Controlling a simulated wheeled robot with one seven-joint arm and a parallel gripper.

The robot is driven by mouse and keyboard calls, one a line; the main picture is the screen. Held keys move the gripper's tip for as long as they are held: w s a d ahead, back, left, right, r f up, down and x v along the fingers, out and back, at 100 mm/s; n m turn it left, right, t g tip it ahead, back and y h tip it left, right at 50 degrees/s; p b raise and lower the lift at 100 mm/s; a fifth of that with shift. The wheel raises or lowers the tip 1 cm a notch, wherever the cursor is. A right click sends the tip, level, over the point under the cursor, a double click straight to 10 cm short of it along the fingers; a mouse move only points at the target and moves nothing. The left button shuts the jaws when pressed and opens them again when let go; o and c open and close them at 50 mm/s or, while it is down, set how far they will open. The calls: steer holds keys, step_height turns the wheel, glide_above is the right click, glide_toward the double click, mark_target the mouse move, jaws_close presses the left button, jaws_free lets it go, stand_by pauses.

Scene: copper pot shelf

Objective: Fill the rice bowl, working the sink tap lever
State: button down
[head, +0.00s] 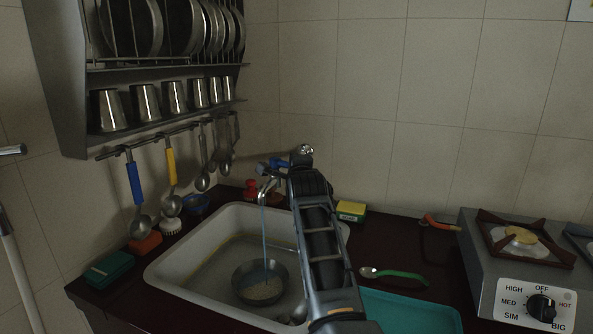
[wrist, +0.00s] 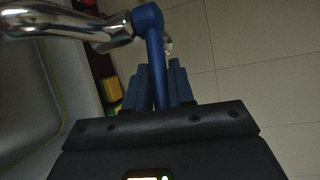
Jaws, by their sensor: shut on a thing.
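The metal rice bowl (head: 260,283) sits in the white sink (head: 163,272), with pale rice showing at its bottom. A thin blue stream of water (head: 264,232) falls from the tap spout (head: 266,188) into the bowl. The tap has a blue lever; its end shows at the left of my arm in the head view (head: 268,164). In the wrist view the blue lever (wrist: 153,55) runs down between the fingers of my gripper (wrist: 160,90), which is shut on it. In the head view my arm hides the gripper's fingers and part of the tap.
A yellow-green sponge (head: 351,211), a spoon with a green handle (head: 395,274) and a teal tray (head: 410,312) lie right of the sink. A stove (head: 525,260) stands at the far right. A rack with steel cups (head: 145,102) and hanging ladles (head: 140,225) is at left.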

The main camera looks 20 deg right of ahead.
steer(key=shift+a+r+h, duration=0.2)
steer(key=shift+a+h, duration=0.05)
steer(key=shift+h, duration=0.05)
steer(key=c, duration=1.3)
jaws_free()
steer(key=shift+s, duration=0.1)
steer(key=shift+o, duration=1.1)
steer(key=shift+f, duration=0.15)
steer(key=shift+s, duration=0.1)
steer(key=b+v, duration=0.1)
steer(key=v, duration=0.6)
steer(key=shift+s, duration=0.3)
